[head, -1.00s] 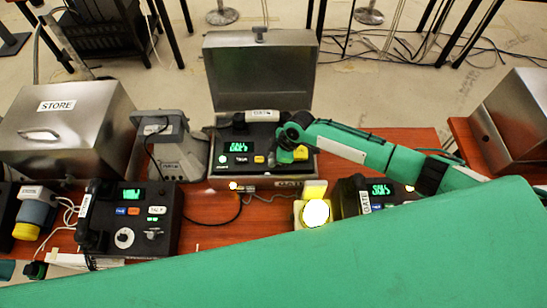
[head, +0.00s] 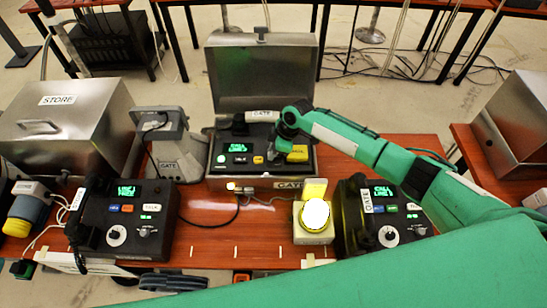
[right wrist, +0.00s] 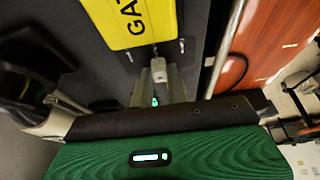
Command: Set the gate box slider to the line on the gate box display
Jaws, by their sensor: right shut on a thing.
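The gate box (head: 215,168) is a metal case with its lid open, labelled GATE. Its dark panel carries a lit green display (head: 237,147), whose text and line are too small to read. A yellow block (head: 298,154) sits at the panel's right. My right gripper (head: 276,151) reaches down onto the panel between display and yellow block. In the right wrist view its fingers are shut on a small grey slider knob (right wrist: 158,68), beside a yellow label (right wrist: 130,22). The slider's track is mostly hidden by the fingers. My left gripper is not in view.
Dark phones with lit displays stand at left (head: 125,222) and right (head: 385,215). A yellow lamp (head: 315,215) stands before the gate box. A grey device (head: 165,140) and the metal STORE box (head: 65,125) are at left. The table between left phone and lamp is fairly clear.

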